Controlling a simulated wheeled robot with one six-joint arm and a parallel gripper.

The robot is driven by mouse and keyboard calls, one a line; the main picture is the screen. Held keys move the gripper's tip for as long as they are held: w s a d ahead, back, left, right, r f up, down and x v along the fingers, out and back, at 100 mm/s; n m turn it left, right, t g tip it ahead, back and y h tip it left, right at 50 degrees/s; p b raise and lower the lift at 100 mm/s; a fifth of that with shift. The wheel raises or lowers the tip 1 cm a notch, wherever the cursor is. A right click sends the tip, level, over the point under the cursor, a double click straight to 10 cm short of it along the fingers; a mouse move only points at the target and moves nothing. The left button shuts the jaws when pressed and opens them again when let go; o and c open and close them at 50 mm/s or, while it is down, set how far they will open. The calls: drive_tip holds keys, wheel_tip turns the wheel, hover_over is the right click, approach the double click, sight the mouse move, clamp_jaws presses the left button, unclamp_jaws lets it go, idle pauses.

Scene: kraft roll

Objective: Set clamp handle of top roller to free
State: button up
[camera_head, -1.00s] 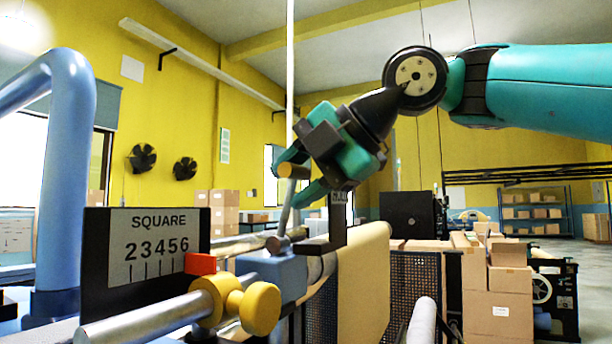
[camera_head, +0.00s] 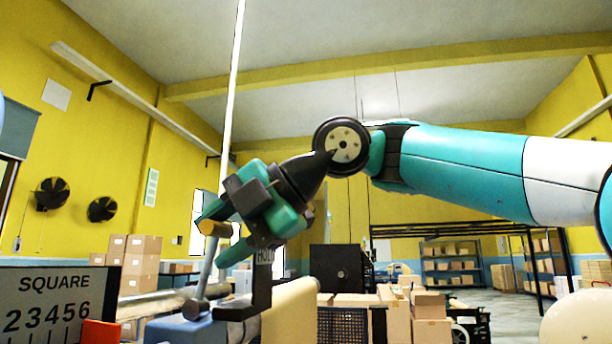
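The clamp handle (camera_head: 206,268) is a grey lever with a brass-coloured knob at its top. It stands nearly upright, leaning slightly right, from a pivot on a blue block (camera_head: 180,331). My gripper (camera_head: 220,232) comes in from the upper right, its teal fingers spread apart above and below the knob. The fingers look open, with the knob in front of or between them; I cannot tell whether they touch it. A black bracket (camera_head: 262,292) with a plate reading HOLD (camera_head: 264,256) stands just right of the lever. No label for free shows.
A scale panel marked SQUARE (camera_head: 55,300) with a red pointer (camera_head: 101,334) is at the lower left. A metal roller (camera_head: 160,300) runs behind the block, and the kraft roll (camera_head: 291,315) is right of it. Boxes and shelves stand far back.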

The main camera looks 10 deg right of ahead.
drive_tip(key=p+v, duration=0.7)
drive_tip(key=v, duration=0.9)
drive_tip(key=shift+f, duration=0.15)
drive_tip(key=shift+d, duration=0.1)
